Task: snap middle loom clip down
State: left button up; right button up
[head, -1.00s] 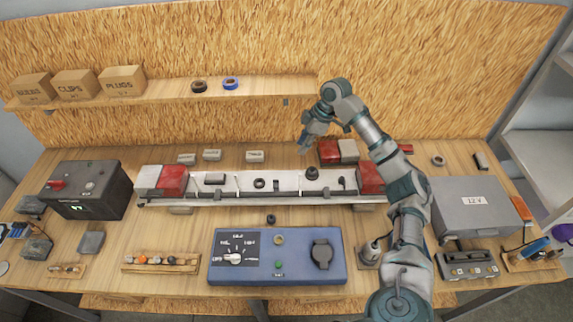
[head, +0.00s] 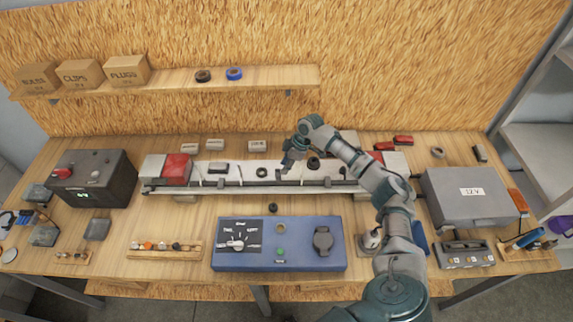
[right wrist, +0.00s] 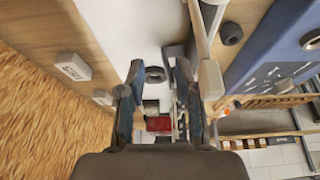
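The pale trailer frame bar (head: 222,182) lies across the bench, with a dark cable run along its front edge. A small dark upright loom clip (head: 240,174) stands left of my gripper, and another (head: 342,171) stands to its right. My right gripper (head: 285,168) is over the middle of the bar, pointing down, and hides much of the middle clip's place. In the right wrist view the fingers (right wrist: 158,72) are apart with nothing held. A dark bracket-like part (right wrist: 174,52) shows by one fingertip; I cannot tell whether it touches. My left gripper is not in view.
A blue switch panel (head: 290,257) is in front of the bar. A black ring (right wrist: 155,75) lies on the bar near the fingers. A grey 12 V box (head: 470,195) stands at right.

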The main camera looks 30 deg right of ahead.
jog(key=a, duration=0.2)
jog(key=a+r, duration=0.1)
jog(key=a, duration=0.1)
jog(key=shift+w+a, duration=0.1)
jog(key=shift+a, duration=0.05)
jog(key=c, duration=0.4)
grip_shut()
jog(key=shift+d+f, duration=0.1)
jog(key=shift+d, duration=0.1)
jog(key=shift+d+f, duration=0.2)
jog(key=shift+d, duration=0.35)
jog(key=shift+d+f, duration=0.15)
jog(key=shift+d, duration=0.4)
jog(key=shift+s+d, duration=0.1)
jog(key=shift+s, duration=0.15)
jog(key=shift+a+r+h+p, duration=0.1)
jog(key=shift+a+h+p, duration=0.2)
jog(key=shift+a+p, duration=0.05)
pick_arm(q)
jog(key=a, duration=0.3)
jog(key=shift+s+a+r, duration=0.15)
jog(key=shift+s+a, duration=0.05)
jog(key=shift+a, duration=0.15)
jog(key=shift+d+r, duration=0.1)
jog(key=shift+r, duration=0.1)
pick_arm(e)
jog(key=shift+s+a+t, duration=0.1)
jog(key=shift+t, duration=0.3)
